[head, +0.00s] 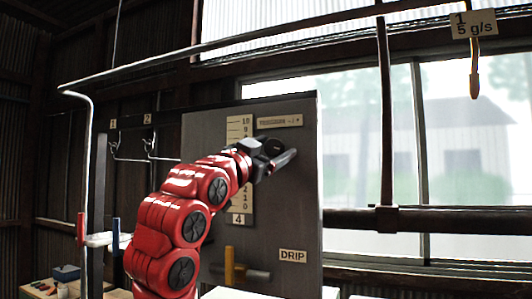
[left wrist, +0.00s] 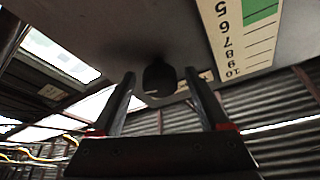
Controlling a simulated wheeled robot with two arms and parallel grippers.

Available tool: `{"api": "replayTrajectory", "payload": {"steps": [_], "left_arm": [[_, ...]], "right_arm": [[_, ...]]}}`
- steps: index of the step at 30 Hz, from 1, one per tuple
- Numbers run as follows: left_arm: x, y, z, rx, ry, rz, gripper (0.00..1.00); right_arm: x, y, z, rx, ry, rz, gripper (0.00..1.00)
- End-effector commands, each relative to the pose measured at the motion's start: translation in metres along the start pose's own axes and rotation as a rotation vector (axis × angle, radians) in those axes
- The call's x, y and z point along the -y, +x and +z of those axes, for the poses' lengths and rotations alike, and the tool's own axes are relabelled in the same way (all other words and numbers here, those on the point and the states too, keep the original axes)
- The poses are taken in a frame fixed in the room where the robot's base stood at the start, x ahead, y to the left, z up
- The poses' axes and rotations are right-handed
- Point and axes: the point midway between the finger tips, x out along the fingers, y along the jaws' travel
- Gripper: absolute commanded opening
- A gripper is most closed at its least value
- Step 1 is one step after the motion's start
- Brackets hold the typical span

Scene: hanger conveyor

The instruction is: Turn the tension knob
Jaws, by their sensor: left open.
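The tension knob (left wrist: 158,78) is a dark round knob on the grey panel (head: 205,140), below the TENSION label (head: 280,121). In the left wrist view it shows between the two fingertips, with a gap on each side. My left gripper (head: 281,156) is open and close in front of the panel at the knob. In the head view the gripper largely covers the knob, so its turn angle cannot be told. A numbered scale strip (head: 238,125) with a green band stands beside the knob; it also shows in the left wrist view (left wrist: 236,45). My right gripper is not in view.
A yellow-handled lever (head: 230,266) and a DRIP label (head: 292,256) are low on the panel. A dark post (head: 385,120) stands right of the panel.

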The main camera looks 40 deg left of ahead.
Motion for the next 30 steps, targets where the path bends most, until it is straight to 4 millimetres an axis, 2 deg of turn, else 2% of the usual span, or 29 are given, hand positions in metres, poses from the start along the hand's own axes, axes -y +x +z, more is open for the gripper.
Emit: {"api": "replayTrajectory", "payload": {"steps": [5, 13, 21, 25, 30], "left_arm": [[0.0, -0.02, 0.003, -0.002, 0.002, -0.004, 0.79], [-0.002, -0.091, 0.007, 0.0, 0.004, -0.007, 0.79], [0.001, -0.15, 0.002, 0.003, 0.005, -0.007, 0.79], [0.001, -0.166, 0.001, -0.001, 0.002, -0.004, 0.79], [0.0, -0.173, 0.0, 0.0, 0.0, -0.001, 0.79]], "right_arm": [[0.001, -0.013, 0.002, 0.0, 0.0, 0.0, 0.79], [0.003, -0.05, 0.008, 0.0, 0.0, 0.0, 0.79], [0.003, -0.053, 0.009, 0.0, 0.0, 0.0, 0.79], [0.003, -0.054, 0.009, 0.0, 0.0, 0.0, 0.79], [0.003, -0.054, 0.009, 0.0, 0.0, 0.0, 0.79]]}}
